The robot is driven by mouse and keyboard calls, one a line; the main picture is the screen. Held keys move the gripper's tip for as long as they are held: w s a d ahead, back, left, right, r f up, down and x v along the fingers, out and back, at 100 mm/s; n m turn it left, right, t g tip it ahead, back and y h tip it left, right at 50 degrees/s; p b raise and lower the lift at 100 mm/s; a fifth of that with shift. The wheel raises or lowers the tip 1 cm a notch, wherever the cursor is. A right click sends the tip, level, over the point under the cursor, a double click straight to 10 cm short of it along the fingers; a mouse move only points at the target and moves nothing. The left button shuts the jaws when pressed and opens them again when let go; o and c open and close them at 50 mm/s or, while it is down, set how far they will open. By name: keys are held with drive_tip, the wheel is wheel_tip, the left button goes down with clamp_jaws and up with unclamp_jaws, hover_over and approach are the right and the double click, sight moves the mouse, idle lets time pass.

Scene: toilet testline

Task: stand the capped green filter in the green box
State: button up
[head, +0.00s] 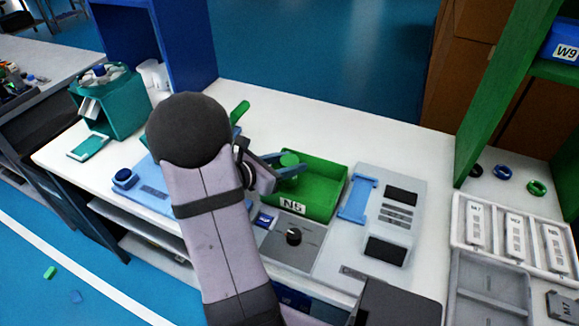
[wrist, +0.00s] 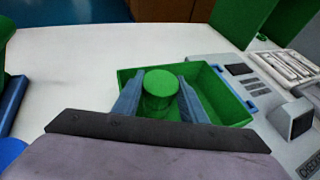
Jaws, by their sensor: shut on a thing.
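The capped green filter (wrist: 161,88) is a short green cylinder with a green cap, upright between my gripper's two blue fingers. My gripper (wrist: 160,100) is shut on it. In the head view my gripper (head: 282,165) and the filter's green top (head: 290,159) are over the left part of the green box. The green box (head: 322,204), labelled N5, is an open tray on the white table; its rim also shows in the wrist view (wrist: 246,116). The filter's lower end is hidden, so I cannot tell whether it touches the box floor.
A grey panel with a black knob (head: 293,236) stands in front of the box. A grey device with a blue bracket (head: 358,198) is close on its right. A blue fixture (head: 150,190) lies left, partly behind my arm. White table is free behind the box.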

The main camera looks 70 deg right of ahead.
drive_tip(key=shift+f, duration=0.7)
drive_tip(key=shift+f, duration=0.15)
drive_tip(key=shift+f+b, duration=0.1)
drive_tip(key=shift+b, duration=0.2)
drive_tip(key=o, duration=1.1)
drive_tip(key=shift+r+p, duration=0.25)
drive_tip(key=shift+p, duration=0.05)
drive_tip(key=v, duration=1.2)
drive_tip(key=shift+f, duration=0.1)
